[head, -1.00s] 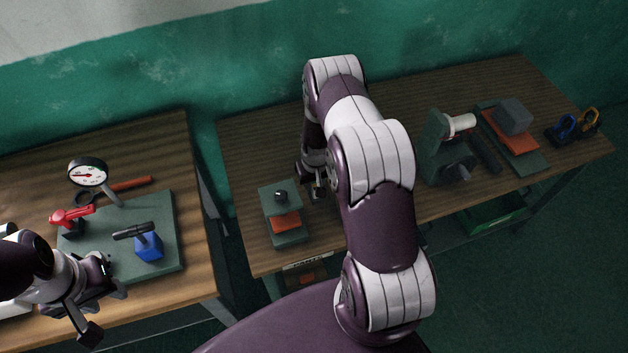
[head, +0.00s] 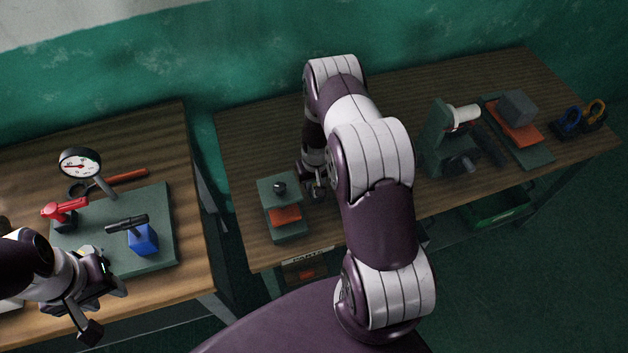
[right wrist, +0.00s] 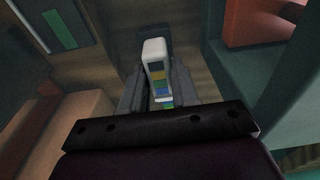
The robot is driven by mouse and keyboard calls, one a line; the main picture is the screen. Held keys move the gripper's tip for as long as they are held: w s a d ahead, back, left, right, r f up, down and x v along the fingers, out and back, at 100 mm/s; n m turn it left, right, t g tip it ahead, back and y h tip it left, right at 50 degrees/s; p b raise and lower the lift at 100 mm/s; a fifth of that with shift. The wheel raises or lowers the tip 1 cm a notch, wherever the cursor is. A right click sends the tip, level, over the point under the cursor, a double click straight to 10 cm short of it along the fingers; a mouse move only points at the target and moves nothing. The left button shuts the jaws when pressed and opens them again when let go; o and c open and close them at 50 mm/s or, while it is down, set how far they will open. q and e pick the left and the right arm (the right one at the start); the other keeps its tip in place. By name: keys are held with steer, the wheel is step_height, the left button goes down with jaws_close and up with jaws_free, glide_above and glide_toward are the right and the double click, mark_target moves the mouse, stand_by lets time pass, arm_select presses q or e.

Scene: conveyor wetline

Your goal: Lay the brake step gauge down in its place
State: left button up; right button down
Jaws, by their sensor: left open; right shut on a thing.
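The brake step gauge appears to be the pale block with yellow, blue and green bands (right wrist: 157,68) in the right wrist view. My right gripper (right wrist: 157,86) is shut on it, one finger on each side. In the head view my right gripper (head: 318,188) is low over the right table, just right of a small green stand (head: 290,228) with a black knob and orange pad. The gauge cannot be made out there, and I cannot tell whether it touches the table. My left gripper (head: 100,300) is open and empty by the left table's front.
The left table holds a green plate (head: 155,200) with a dial gauge (head: 80,164), a red clamp (head: 64,210) and a blue block (head: 143,238). A green bench fixture (head: 437,145) stands right of my right arm. The back of the right table is clear.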

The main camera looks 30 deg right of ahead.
steer(key=shift+f, duration=0.2)
steer(key=c, duration=0.8)
jaws_free()
steer(key=r, duration=0.4)
steer(key=r+b, duration=0.1)
steer(key=r, duration=0.3)
steer(key=s+r+b, duration=0.1)
steer(key=r, duration=0.3)
steer(key=shift+s+a+r, duration=0.1)
steer(key=shift+a+r, duration=0.05)
steer(key=shift+r, duration=0.15)
